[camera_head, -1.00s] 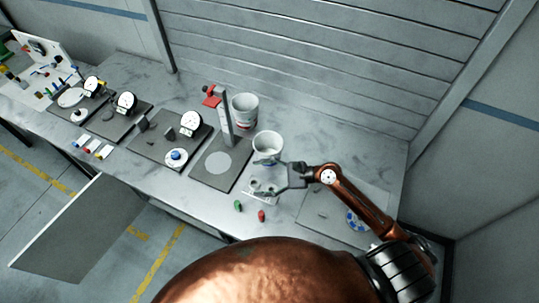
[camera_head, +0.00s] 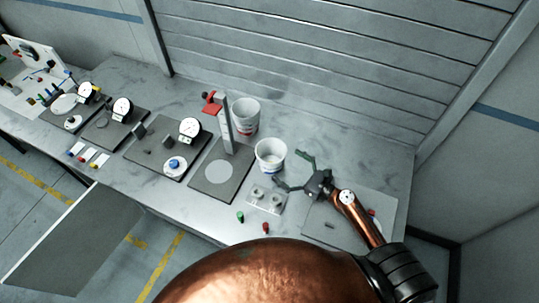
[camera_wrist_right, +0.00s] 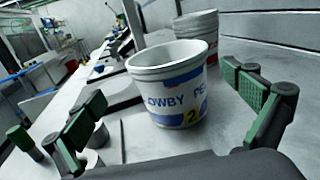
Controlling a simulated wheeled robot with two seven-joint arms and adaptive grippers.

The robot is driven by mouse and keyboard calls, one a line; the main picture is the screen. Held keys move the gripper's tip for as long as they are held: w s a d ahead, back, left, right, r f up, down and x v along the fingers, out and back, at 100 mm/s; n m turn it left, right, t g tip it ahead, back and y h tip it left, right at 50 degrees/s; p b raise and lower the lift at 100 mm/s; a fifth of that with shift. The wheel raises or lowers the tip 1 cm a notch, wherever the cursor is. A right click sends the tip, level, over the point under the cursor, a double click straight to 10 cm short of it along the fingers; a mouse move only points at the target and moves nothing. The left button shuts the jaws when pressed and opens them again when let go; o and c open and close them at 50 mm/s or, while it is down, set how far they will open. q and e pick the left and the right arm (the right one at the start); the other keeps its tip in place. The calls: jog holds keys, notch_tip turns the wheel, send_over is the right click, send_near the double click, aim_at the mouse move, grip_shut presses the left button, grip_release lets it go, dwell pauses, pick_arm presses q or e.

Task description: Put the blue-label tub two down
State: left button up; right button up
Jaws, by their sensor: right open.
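The blue-label tub (camera_head: 270,157) is a white open-topped bucket standing upright on the bench, right of the post stand. In the right wrist view the tub (camera_wrist_right: 168,85) shows a blue band with lettering and a yellow patch with a "2". My right gripper (camera_head: 292,171) is open and empty, just right of the tub, its fingers spread toward it. In the right wrist view the tub shows between and beyond the fingers (camera_wrist_right: 168,100), with no visible grip. A second white tub (camera_head: 246,114) with a red label stands behind it. My left gripper is not in view.
A post stand (camera_head: 228,125) with a red head rises left of the tubs from a dark base plate (camera_head: 205,188). A small block with round pegs (camera_head: 267,199), a green piece (camera_head: 240,217) and a red piece (camera_head: 265,227) lie in front. Dial gauges (camera_head: 190,129) stand left.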

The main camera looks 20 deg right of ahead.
aim_at(260, 144)
jog(key=shift+w+f+m, duration=0.2)
jog(key=shift+w+m, duration=0.1)
jog(key=shift+w, duration=0.65)
jog(key=p+x, duration=0.1)
jog(key=x, duration=0.2)
jog(key=shift+w+r+p, duration=0.1)
jog(key=shift+r+p, duration=0.25)
jog(key=shift+p+x, duration=0.35)
jog(key=shift+x, duration=0.9)
jog(key=shift+w+f, duration=0.1)
jog(key=shift+w, duration=0.25)
jog(key=shift+w+a, duration=0.1)
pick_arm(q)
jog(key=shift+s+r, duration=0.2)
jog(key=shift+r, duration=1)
pick_arm(e)
jog(key=c, duration=0.9)
